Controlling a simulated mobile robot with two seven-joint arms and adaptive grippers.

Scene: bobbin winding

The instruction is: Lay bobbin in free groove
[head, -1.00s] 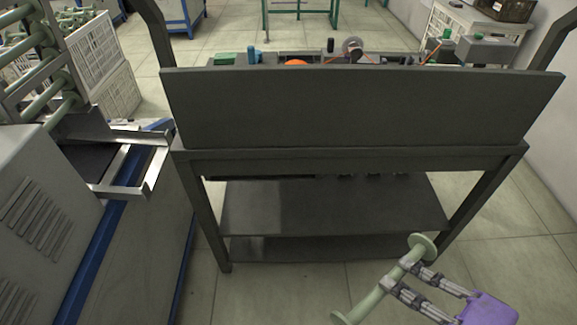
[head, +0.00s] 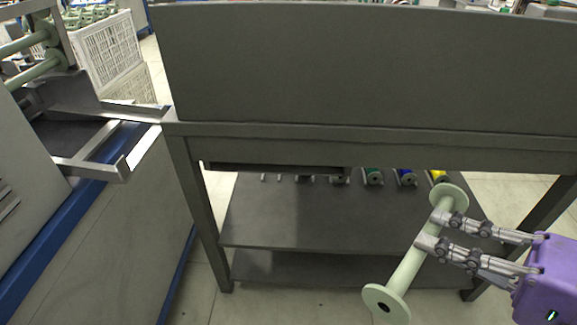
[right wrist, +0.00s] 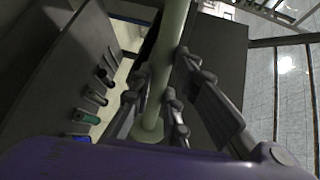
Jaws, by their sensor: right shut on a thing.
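A pale green bobbin (head: 408,268) with a round flange at each end is held by my right gripper (head: 431,230) in front of the dark workbench. It is tilted, its upper flange to the right and its lower flange nearer me. My right gripper is shut around the shaft, which also shows in the right wrist view (right wrist: 168,65). I cannot tell which groove is free. My left gripper is out of view.
The dark bench (head: 340,137) with a tall panel and lower shelves (head: 300,215) stands ahead. At left is a grey-blue machine with a metal frame (head: 97,155) and pale green rollers (head: 35,72). A white crate (head: 105,50) stands behind it.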

